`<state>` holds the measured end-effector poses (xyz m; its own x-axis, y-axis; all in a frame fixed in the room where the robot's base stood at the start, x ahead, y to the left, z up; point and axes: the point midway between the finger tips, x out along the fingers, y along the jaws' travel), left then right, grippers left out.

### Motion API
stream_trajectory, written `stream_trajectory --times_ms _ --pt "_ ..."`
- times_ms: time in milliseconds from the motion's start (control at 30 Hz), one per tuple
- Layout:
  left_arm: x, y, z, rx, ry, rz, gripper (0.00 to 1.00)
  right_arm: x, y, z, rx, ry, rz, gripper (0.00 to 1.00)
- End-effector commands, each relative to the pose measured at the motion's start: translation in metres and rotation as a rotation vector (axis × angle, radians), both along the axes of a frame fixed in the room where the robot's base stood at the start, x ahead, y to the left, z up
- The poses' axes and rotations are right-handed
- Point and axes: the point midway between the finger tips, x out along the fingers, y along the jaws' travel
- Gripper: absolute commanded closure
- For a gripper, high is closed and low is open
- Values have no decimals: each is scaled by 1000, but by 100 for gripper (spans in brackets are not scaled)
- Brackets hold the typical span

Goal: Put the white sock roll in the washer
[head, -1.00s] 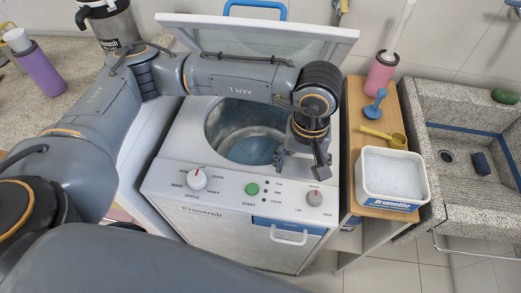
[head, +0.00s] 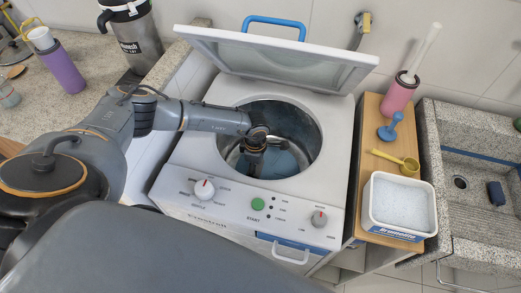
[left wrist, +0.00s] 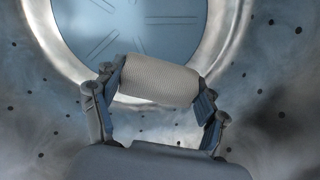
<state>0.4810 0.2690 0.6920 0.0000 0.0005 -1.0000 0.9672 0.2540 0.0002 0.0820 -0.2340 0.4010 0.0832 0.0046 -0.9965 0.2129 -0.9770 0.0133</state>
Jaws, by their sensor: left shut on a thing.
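The top-loading washer (head: 190,160) stands in the middle of the head view with its lid (head: 275,60) raised. My left gripper (head: 258,165) reaches down through the round opening into the metal drum (head: 305,125). In the left wrist view my left gripper (left wrist: 155,95) is shut on the white sock roll (left wrist: 160,80), one finger at each end. The roll is off-white and ribbed. The blue drum bottom (left wrist: 130,30) shows beyond it, and perforated metal walls surround it. In the head view I cannot make out the roll. My right gripper is not in view.
A stone sink (head: 432,150) lies beyond. A purple bottle (head: 65,72) stands at the left.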

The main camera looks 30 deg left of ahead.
Motion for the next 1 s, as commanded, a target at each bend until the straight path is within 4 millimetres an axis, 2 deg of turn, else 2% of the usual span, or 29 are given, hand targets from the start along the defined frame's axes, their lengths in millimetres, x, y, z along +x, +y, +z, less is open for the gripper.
stream_trajectory --times_ms 133,433,733,1000 --pt "0 -1 -17 0 0 -1 51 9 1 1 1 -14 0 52" --pt "0 -1 -56 1 1 -2 51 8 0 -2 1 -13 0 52" --pt "0 0 -60 0 0 -3 51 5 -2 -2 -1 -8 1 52" --pt "0 -1 -68 0 0 -3 51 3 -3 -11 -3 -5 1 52"
